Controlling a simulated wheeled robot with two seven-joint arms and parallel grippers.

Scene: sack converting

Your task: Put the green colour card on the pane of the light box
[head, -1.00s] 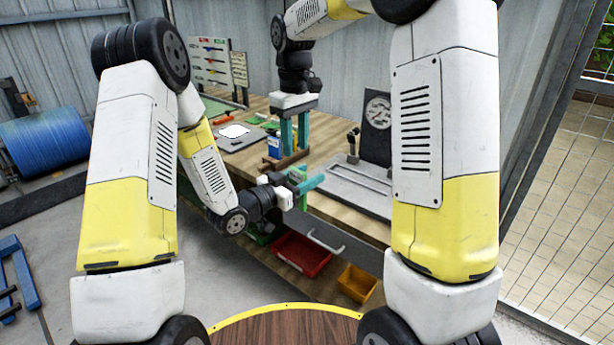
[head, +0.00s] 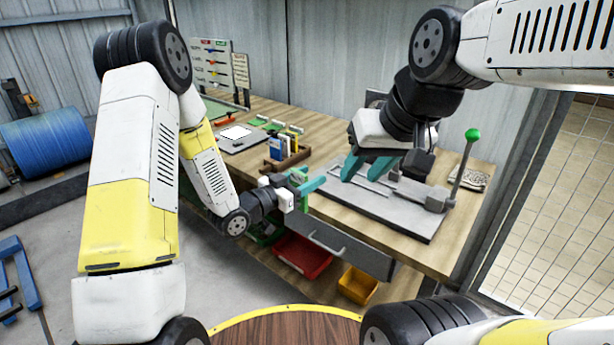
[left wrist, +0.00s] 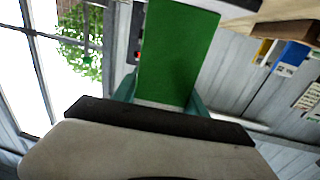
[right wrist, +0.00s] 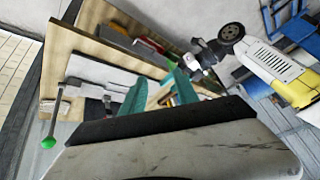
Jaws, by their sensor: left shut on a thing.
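The light box (head: 216,141) lies on the bench at the back left in the head view, its white pane (head: 235,132) bare and facing up. My left gripper (head: 312,185) is shut at the bench's front edge, to the right of and nearer than the light box. The green colour card (left wrist: 178,55) stands out between its fingers in the left wrist view, clear of the pane. My right gripper (head: 366,168) is open and empty above a grey press-like fixture; its spread fingers also show in the right wrist view (right wrist: 157,94).
A wooden rack (head: 286,161) with several coloured cards stands between the light box and the grey fixture (head: 400,208). A lever with a green knob (head: 473,135) rises at right. A red bin (head: 302,257) and a yellow bin (head: 357,284) sit below the bench front.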

